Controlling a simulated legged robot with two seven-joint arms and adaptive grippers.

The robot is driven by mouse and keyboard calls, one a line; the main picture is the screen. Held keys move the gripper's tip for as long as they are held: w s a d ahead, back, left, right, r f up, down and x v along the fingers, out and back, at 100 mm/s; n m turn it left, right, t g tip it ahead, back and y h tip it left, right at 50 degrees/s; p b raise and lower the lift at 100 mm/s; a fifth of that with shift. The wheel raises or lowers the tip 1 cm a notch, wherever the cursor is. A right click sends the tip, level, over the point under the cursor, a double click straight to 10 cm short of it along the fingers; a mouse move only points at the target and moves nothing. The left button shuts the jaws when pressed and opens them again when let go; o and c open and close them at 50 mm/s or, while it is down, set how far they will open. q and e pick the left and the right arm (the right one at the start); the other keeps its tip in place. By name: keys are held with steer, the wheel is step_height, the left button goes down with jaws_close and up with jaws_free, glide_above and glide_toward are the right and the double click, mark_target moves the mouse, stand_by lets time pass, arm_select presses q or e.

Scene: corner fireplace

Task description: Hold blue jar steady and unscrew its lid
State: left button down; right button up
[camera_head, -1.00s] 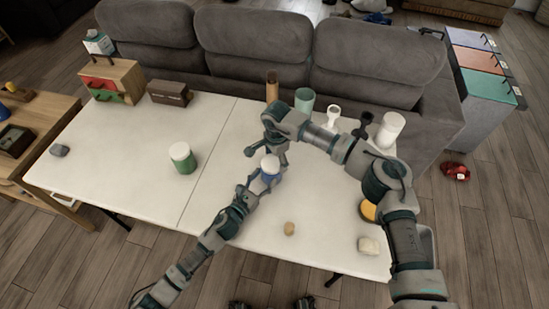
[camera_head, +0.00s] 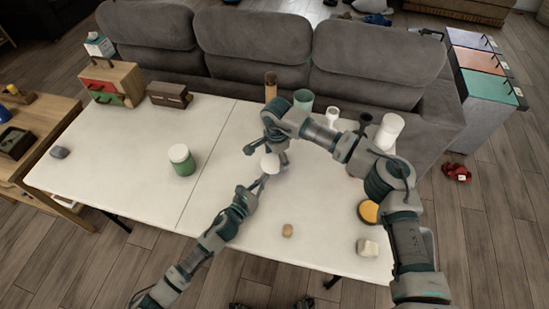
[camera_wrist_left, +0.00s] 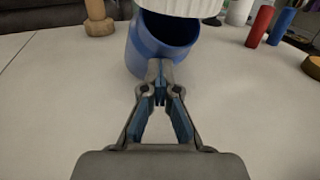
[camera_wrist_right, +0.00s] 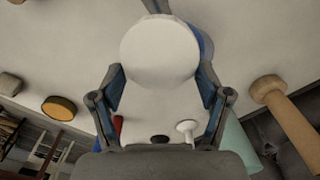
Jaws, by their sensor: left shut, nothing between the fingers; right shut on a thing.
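The blue jar (camera_wrist_left: 160,45) is tilted with its dark open mouth showing in the left wrist view. Its white lid (camera_wrist_left: 195,5) is off the mouth, just above it. My right gripper (camera_wrist_right: 162,75) is shut on the lid (camera_wrist_right: 160,50), with a strip of blue jar (camera_wrist_right: 206,45) behind it. In the head view the lid (camera_head: 270,163) shows below my right gripper, and the jar is hidden or nearly so. My left gripper (camera_wrist_left: 160,85) is shut and empty, its tips in front of the jar's lower side; whether they touch it is unclear.
A green jar with a white lid (camera_head: 181,160) stands to the left. A small tan lump (camera_head: 287,230), a pale block (camera_head: 368,247) and a yellow disc (camera_head: 369,212) lie on the table's right part. Several cups and cylinders stand at the back. The left-front tabletop is clear.

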mark_target(275, 166)
arm_select(q)
steer(key=shift+d, duration=0.1)
arm_select(e)
steer(key=shift+d+r, duration=0.1)
arm_select(q)
steer(key=shift+s+a, duration=0.1)
steer(key=shift+a, duration=0.3)
arm_select(e)
steer(key=s+r, duration=0.1)
steer(key=s+a+r, duration=0.1)
steer(key=r, duration=0.1)
steer(key=shift+s+a, duration=0.15)
steer(key=shift+s, duration=0.1)
arm_select(q)
steer(key=c, duration=1.9)
jaws_free()
steer(key=shift+d, duration=0.15)
steer(key=o, duration=0.5)
steer(key=shift+d, duration=0.15)
arm_select(e)
steer(key=shift+d, duration=0.35)
